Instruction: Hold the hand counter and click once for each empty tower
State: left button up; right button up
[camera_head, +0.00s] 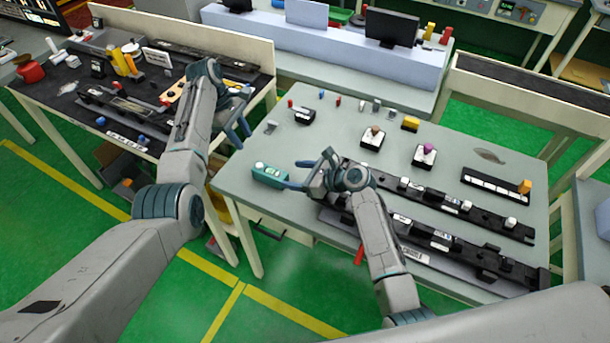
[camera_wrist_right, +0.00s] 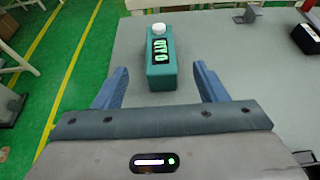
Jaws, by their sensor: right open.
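The hand counter (camera_head: 270,175) is a teal box with a white button and a lit green display, at the left front of the grey table; it also shows in the right wrist view (camera_wrist_right: 160,62). I cannot read its digits surely. My right gripper (camera_head: 289,174) is open. My left gripper (camera_head: 230,132) hangs near the gap between the tables, fingers apart and empty. Black rails (camera_head: 440,200) carry small upright pieces, some with white tops; which towers are empty is unclear.
A dark workbench (camera_head: 60,95) with clips and a red pot (camera_head: 28,68) stands at left. On the grey table (camera_head: 240,205) are small black trays with knobs (camera_head: 424,154), a yellow block (camera_head: 410,123) and a labelled strip (camera_head: 490,183). Space around the counter is clear.

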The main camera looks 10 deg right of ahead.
aim_at(272, 172)
jog(key=x, duration=0.6)
jog(key=shift+w+f, duration=0.1)
pick_arm(q)
jog(key=shift+w, duration=0.1)
pick_arm(e)
jog(key=shift+x, duration=0.8)
jog(key=c, duration=1)
pick_arm(q)
grip_shut()
pick_arm(e)
jog(key=shift+c, duration=0.7)
